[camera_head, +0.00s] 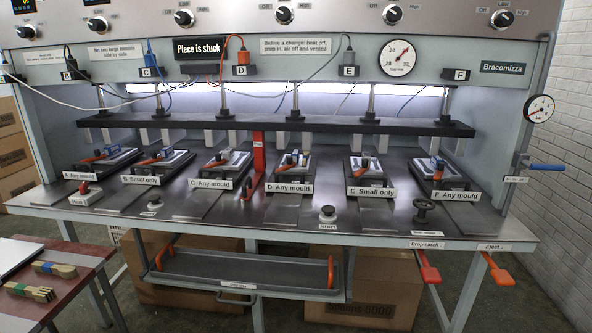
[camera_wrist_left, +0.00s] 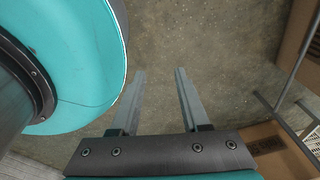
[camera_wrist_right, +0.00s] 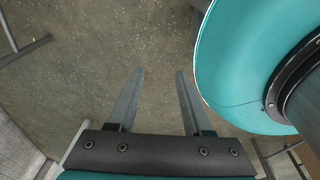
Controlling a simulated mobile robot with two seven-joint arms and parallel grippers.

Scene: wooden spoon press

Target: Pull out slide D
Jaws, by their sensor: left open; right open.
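Slide D (camera_head: 288,205) is in the middle of the press bed in the head view, behind the label "D Any mould" (camera_head: 289,188). A mould (camera_head: 295,161) with small coloured parts sits on it, and an orange handle (camera_head: 272,184) shows at its front left. The slide looks pushed in under the dark press beam (camera_head: 300,124). My left gripper (camera_wrist_left: 158,75) is open and empty over bare floor in the left wrist view. My right gripper (camera_wrist_right: 160,75) is open and empty over floor in the right wrist view. Neither gripper shows in the head view.
Slides C (camera_head: 220,184) and E (camera_head: 371,191) flank slide D. A red upright prop (camera_head: 258,165) stands between C and D. A "Start" knob (camera_head: 327,213) and a black handwheel (camera_head: 423,208) are near the front edge. A tray (camera_head: 240,270) hangs below. A sign reads "Piece is stuck" (camera_head: 199,48).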

